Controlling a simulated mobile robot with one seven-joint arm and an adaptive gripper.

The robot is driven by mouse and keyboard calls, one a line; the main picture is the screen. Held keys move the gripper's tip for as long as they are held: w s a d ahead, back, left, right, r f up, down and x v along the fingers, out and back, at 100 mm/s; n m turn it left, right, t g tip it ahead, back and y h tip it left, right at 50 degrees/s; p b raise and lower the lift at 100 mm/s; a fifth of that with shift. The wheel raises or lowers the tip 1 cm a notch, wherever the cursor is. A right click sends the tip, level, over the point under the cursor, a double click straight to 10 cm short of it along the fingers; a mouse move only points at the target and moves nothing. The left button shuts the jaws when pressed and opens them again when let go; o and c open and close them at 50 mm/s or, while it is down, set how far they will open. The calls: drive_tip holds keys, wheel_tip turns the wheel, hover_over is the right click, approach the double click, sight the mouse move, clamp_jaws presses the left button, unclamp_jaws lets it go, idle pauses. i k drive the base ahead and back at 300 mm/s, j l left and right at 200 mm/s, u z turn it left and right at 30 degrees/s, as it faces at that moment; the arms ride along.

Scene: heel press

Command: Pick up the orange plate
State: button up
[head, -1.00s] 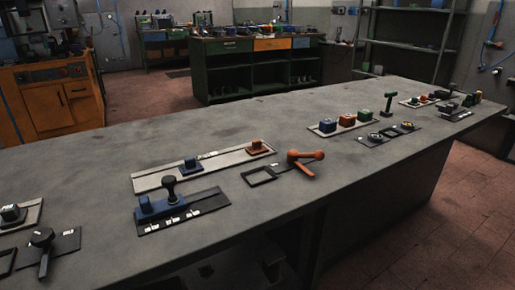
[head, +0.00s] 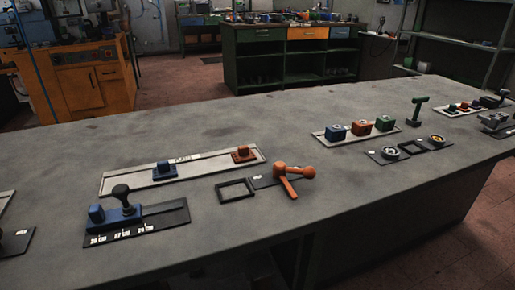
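The orange plate (head: 243,155) is a small orange base with a raised block on top. It sits at the right end of a long pale tray (head: 205,166) on the grey workbench in the head view. My gripper is not in view.
In front of the tray are a blue fixture with a black knob (head: 122,203), an empty black square frame (head: 237,190) and an orange lever (head: 290,178). Blue, red and green blocks (head: 360,128) stand farther right. Bare grey bench (head: 140,125) lies behind the tray.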

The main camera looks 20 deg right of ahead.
sight(244, 154)
drive_tip(key=l+u, duration=0.15)
drive_tip(key=l, duration=0.75)
drive_tip(key=l+u, duration=0.1)
drive_tip(key=l, duration=0.85)
drive_tip(key=l+u, duration=0.15)
drive_tip(key=l, duration=0.8)
drive_tip(key=k+l+u, duration=0.1)
drive_tip(key=l, duration=0.8)
drive_tip(key=i+l, duration=0.1)
drive_tip(key=l, duration=0.2)
drive_tip(key=i+l, duration=0.15)
drive_tip(key=l, duration=0.15)
drive_tip(key=i+l+u, duration=0.1)
drive_tip(key=l, duration=0.2)
